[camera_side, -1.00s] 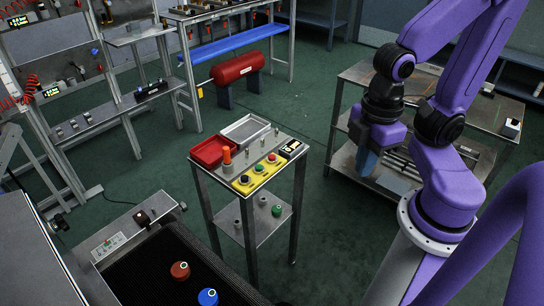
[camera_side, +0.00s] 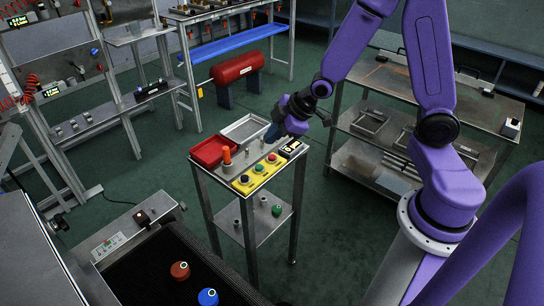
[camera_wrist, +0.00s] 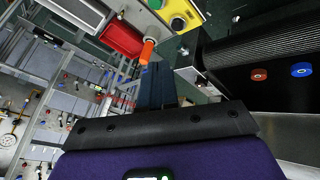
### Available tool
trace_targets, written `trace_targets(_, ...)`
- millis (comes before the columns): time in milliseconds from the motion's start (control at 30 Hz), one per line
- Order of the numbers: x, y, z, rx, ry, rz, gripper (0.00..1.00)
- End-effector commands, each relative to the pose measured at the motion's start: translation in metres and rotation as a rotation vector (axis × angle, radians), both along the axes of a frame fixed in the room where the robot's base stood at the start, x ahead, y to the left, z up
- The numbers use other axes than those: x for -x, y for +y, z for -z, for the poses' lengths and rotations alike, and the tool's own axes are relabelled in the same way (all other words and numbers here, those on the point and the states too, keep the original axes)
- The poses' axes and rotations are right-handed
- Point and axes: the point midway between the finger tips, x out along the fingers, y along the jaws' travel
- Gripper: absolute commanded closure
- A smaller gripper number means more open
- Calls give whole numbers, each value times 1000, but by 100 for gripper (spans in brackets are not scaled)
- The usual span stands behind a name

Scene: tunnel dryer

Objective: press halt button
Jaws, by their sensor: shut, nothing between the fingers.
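A yellow button panel (camera_side: 257,175) lies on the top of a small metal stand. It carries a red button (camera_side: 271,157), a green button (camera_side: 258,169) and a dark button (camera_side: 244,179); no readable label shows which one is halt. My gripper (camera_side: 270,137) is shut and empty, pointing down over the back right of the stand, behind the red button and apart from it. In the wrist view, my gripper's fingers (camera_wrist: 155,82) show below part of the yellow panel (camera_wrist: 182,14) and its green button (camera_wrist: 178,23). The red button cannot be made out there.
On the stand, a red tray (camera_side: 210,152), a grey tray (camera_side: 245,128) and an upright orange cylinder (camera_side: 227,155) stand left of the gripper. Several small metal pegs are close by. A small display box (camera_side: 293,149) sits at the right edge. A conveyor (camera_side: 165,262) runs in front.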

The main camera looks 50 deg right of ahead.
Motion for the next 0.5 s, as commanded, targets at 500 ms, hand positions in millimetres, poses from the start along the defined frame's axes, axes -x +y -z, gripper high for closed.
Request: trace_targets(500,-55,-72,24,38,-209,58,100)
